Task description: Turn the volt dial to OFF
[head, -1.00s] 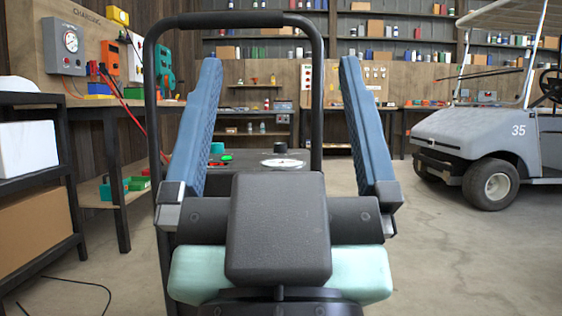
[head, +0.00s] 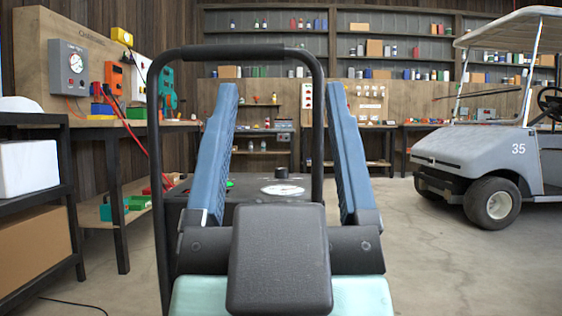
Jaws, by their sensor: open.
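A black knob on a round white dial plate (head: 283,190) shows on top of a dark unit (head: 252,213) with a tall black tubular handle (head: 318,110). I take this to be the volt dial; its markings and where it points are too small to read. My gripper (head: 282,92) is open, with its two blue padded fingers upright at left and right. In the picture the dial lies between the fingers' lower parts, and nothing is held. The fingers and my dark wrist hide parts of the unit. I cannot tell how far the fingers are from the dial.
A grey box with a gauge (head: 75,65) hangs on the left wall board above a workbench (head: 120,128). A black shelf (head: 72,190) stands at near left. A grey golf cart (head: 470,150) stands at right. Concrete floor (head: 430,265) is clear between.

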